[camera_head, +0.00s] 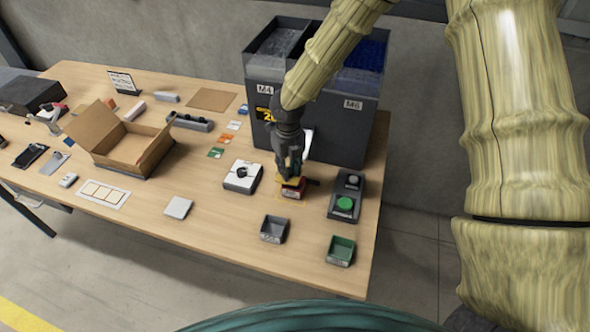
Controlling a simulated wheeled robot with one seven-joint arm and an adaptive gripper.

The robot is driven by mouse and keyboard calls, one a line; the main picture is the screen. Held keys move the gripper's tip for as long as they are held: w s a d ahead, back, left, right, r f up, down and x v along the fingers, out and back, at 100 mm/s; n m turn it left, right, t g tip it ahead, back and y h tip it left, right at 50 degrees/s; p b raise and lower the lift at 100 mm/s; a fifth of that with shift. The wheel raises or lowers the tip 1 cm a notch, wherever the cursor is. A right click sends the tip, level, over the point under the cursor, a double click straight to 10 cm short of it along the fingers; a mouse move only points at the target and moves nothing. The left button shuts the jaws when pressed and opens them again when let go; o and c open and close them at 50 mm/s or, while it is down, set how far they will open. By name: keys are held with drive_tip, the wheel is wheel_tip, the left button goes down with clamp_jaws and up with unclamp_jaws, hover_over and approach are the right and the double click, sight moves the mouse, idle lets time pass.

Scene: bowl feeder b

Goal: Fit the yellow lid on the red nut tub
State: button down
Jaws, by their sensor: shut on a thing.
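The red nut tub (293,194) stands on the wooden table in front of the dark feeder unit. The yellow lid (284,180) shows at the top of the tub, under my gripper (290,176). My gripper points down and is shut on the yellow lid. The fingers hide part of the lid. I cannot tell whether the lid sits fully on the tub or just above it.
The dark feeder (327,120) stands close behind. A button box (346,196) is to the right, a white device (242,177) to the left. A grey bin (273,229) and a green bin (341,251) stand in front. An open carton (121,146) is farther left.

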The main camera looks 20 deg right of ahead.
drive_tip(key=shift+w+d+p, duration=0.15)
drive_tip(key=shift+d+p, duration=0.15)
drive_tip(key=shift+d, duration=0.35)
drive_tip(key=shift+d+f, duration=0.15)
drive_tip(key=shift+f, duration=0.15)
wheel_tip(320, 180, down, 2)
drive_tip(key=shift+p, duration=0.7)
drive_tip(key=shift+f, duration=0.55)
drive_tip(key=c, duration=1.2)
unclamp_jaws()
drive_tip(key=shift+c, duration=0.2)
